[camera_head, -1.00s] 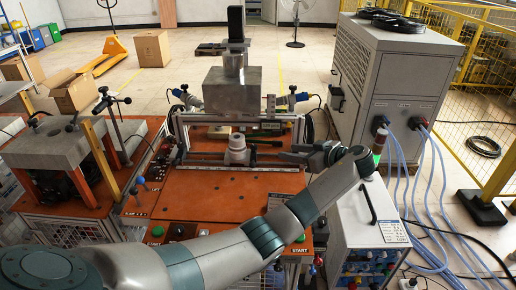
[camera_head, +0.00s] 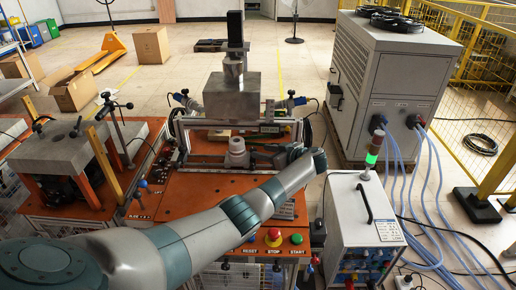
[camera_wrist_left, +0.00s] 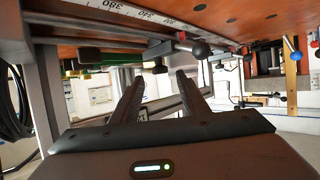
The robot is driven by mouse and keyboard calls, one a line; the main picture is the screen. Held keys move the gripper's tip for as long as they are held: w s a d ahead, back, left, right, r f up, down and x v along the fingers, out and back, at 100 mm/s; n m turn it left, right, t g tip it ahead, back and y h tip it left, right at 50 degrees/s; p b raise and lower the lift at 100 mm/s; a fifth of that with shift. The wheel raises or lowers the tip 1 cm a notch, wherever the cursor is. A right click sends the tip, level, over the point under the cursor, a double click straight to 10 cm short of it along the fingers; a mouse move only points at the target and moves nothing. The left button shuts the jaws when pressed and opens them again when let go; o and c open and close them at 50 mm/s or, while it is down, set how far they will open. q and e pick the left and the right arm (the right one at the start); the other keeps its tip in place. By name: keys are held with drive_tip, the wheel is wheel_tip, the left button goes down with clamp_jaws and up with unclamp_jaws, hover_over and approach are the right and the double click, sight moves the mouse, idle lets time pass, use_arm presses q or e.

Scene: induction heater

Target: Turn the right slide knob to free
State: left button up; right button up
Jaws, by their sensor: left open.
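My left gripper (camera_head: 262,155) is at the right part of the slide frame, beside the grey round workpiece (camera_head: 237,152). In the left wrist view its two fingers (camera_wrist_left: 158,86) are apart with nothing between them. No contact with the knob is visible. My right gripper is not seen.
The orange table (camera_head: 190,195) carries the slide frame and a ruler (camera_wrist_left: 150,14). A steel block (camera_head: 232,97) hangs above the workpiece. A white control box (camera_head: 355,215) with a lit signal tower (camera_head: 372,155) stands right of the table. A blue-tipped knob (camera_head: 142,184) is at left.

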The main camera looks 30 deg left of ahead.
sight(255, 150)
use_arm(q)
drive_tip(key=shift+x, duration=1.85)
drive_tip(key=shift+c, duration=0.6)
drive_tip(key=c, duration=0.9)
